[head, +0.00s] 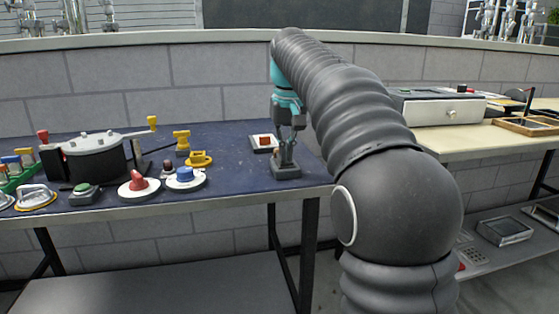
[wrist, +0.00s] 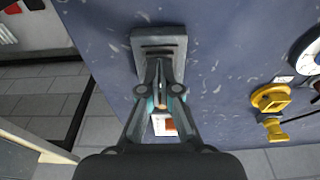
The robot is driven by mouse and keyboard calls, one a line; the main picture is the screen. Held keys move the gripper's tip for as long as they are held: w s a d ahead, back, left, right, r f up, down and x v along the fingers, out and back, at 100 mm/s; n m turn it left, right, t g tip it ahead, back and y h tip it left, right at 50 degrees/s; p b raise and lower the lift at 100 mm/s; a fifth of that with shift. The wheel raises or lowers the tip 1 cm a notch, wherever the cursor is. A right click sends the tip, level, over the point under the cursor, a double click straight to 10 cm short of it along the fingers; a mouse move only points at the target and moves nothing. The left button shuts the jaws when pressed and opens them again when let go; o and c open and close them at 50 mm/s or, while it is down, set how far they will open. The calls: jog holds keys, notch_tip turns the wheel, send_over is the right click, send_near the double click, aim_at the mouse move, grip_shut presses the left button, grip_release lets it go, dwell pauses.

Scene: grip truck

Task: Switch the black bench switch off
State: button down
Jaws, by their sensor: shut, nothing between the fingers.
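The black bench switch (head: 287,171) is a dark grey-black block near the right front corner of the blue bench top in the head view. In the wrist view the switch (wrist: 150,39) lies just past my fingertips, with dark slots across its face. My gripper (head: 287,155) points down right over it, fingers together and empty. In the wrist view the gripper's tips (wrist: 158,64) overlap the near part of the switch. The fingers hide part of it, and I cannot tell whether they touch it or which way its lever stands.
A white plate with a red rocker (head: 264,142) sits close behind the gripper. Yellow valves (head: 199,158), a blue knob (head: 185,175) and a red knob (head: 138,182) stand to the left. The blue bench (head: 232,160) is clear between them and the switch.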

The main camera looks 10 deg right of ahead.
jog(key=shift+r+p, duration=2.6)
jog(key=shift+r, duration=0.95)
